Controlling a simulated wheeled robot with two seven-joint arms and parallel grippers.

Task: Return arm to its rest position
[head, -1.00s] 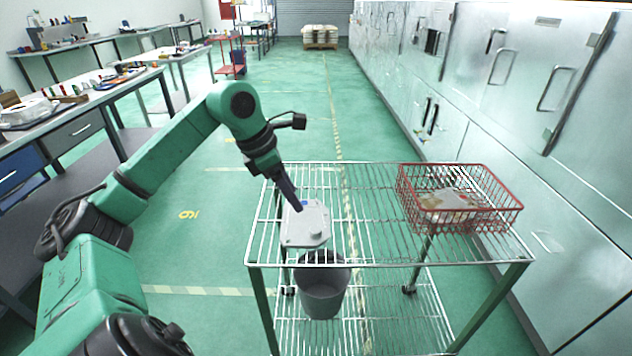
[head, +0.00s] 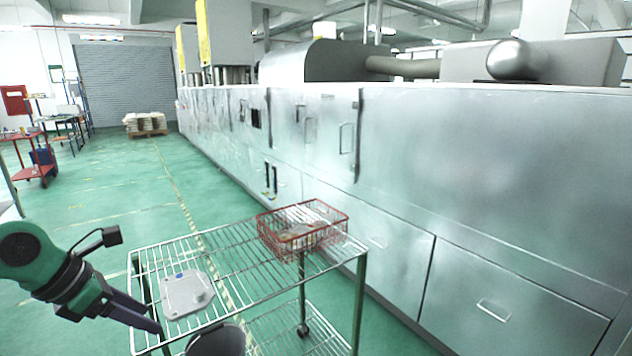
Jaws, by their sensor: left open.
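My left gripper (head: 140,312) reaches in from the left edge in the head view. Its dark fingers are beside the front left corner of the wire rack cart (head: 240,249), left of a grey cast aluminium part (head: 186,294). The gripper is open and holds nothing. The casting lies flat on the top wire shelf, with a small round boss on it. My right gripper is not in view.
A red wire basket (head: 302,229) with castings inside stands at the cart's far right. A grey bucket (head: 216,340) shows below the shelf's front edge. A long metal machine (head: 400,190) lines the right side. Green floor is clear behind the cart.

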